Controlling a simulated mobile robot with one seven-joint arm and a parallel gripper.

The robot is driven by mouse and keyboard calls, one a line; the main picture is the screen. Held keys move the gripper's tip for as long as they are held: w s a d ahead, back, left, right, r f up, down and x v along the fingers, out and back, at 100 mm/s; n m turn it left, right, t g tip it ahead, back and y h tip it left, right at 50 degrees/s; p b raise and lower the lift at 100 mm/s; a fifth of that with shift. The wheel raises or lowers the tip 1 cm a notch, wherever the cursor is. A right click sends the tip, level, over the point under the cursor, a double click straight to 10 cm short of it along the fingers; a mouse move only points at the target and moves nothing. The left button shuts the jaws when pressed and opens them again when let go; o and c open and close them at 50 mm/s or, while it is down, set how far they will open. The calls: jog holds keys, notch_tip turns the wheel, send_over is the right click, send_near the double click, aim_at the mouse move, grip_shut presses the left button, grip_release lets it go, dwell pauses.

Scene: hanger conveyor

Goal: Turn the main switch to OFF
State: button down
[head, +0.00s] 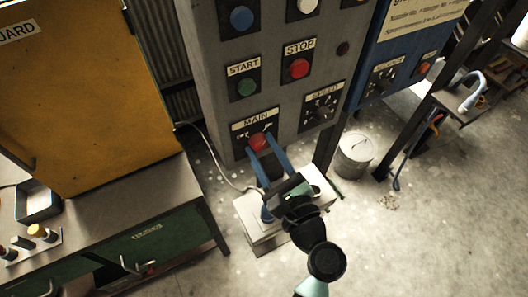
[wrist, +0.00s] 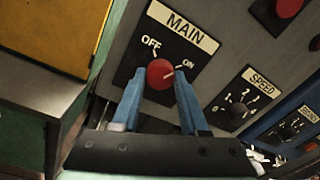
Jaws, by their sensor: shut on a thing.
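The main switch is a red round knob (head: 258,141) on a black plate low on the grey control panel, under a MAIN label. It also shows in the wrist view (wrist: 160,73), with OFF printed at its upper left and ON at its upper right. A white mark on the knob points toward ON. My gripper (head: 265,146) has its two blue fingers on either side of the knob, shut on it. The wrist view shows the fingers (wrist: 158,84) flanking the knob, with the dark jaw bar below. The lower side of the knob is partly hidden.
Above are a green START button (head: 245,87), a red STOP button (head: 299,68) and a SPEED dial (head: 320,109) to the right. A yellow cabinet (head: 85,95) stands on the left. A lidded bin (head: 355,157) and a pale box (head: 262,232) stand on the floor.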

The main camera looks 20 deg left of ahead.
jog(key=n+b, duration=0.1)
jog(key=n, duration=0.1)
jog(key=n+b, duration=0.1)
jog(key=shift+f+n+b, duration=0.3)
jog(key=shift+n+b, duration=0.1)
jog(key=n+b, duration=0.4)
jog(key=shift+n, duration=0.4)
jog(key=n+b, duration=0.4)
jog(key=n, duration=0.1)
jog(key=shift+g+y, duration=0.3)
jog(key=shift+y, duration=0.1)
jog(key=shift+w+r+n+b, duration=0.1)
jog(key=shift+r+n+b, duration=0.1)
jog(key=shift+n+b, duration=0.9)
jog(key=shift+c, duration=2.1)
grip_release()
jog(key=shift+d, duration=0.1)
jog(key=b+v, duration=0.1)
jog(key=v, duration=1.2)
